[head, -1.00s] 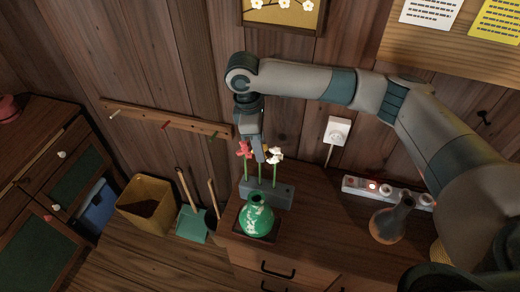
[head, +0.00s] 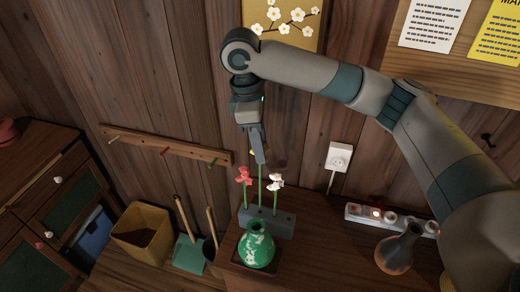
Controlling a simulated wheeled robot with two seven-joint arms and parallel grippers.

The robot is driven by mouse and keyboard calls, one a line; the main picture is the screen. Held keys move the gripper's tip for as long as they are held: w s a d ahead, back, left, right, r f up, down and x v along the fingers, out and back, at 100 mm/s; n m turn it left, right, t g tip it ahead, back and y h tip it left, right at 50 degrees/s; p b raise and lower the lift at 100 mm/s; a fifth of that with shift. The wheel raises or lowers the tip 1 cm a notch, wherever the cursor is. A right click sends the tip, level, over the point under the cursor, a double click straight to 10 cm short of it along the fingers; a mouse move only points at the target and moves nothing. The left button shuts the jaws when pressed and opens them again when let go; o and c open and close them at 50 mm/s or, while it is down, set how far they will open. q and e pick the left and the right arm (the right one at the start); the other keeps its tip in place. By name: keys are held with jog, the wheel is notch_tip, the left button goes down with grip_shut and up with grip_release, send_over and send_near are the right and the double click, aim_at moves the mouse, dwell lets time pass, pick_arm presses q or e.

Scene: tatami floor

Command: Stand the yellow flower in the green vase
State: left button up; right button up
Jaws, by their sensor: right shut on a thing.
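My right gripper (head: 259,157) points down and is shut on the yellow flower, whose yellow head (head: 251,152) is mostly hidden by the fingers. Its green stem (head: 260,186) hangs below the fingers, between a red flower (head: 243,176) and a white flower (head: 276,181). The stem's lower end is close to the grey holder (head: 283,222); I cannot tell whether it is clear of it. The green vase (head: 257,248) with pale markings stands upright in front of the holder, on a dark square base. My left gripper is out of view.
On the cabinet top (head: 325,240), a dark flask-like vase (head: 398,252) and a power strip (head: 375,214) stand to the right. A peg rail (head: 165,144) is on the wall at left. A yellow bin (head: 142,235) and a dustpan (head: 189,254) are below left.

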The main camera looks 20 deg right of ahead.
jog(key=shift+r, duration=0.1)
dwell(0.3)
jog(key=shift+s+a+r+n+p, duration=0.15)
jog(key=shift+a+r+n+p, duration=0.05)
jog(key=shift+r+n+p, duration=0.4)
jog(key=s+a+r+n+t+p, duration=0.1)
jog(key=s+a+r+n+p, duration=0.1)
jog(key=s+r+n+p, duration=0.3)
jog(key=s+a+r+n+t+y+p, duration=0.1)
jog(key=s+r+n+p, duration=0.4)
jog(key=n, duration=0.9)
notch_tip(320, 180, up, 4)
jog(key=a+p, duration=0.1)
jog(key=p, duration=0.1)
jog(key=shift+f+p, duration=0.2)
jog(key=shift+p, duration=0.1)
jog(key=shift+f, duration=0.15)
notch_tip(320, 180, down, 6)
jog(key=b, duration=0.7)
jog(key=shift+p, duration=1.2)
dwell(0.7)
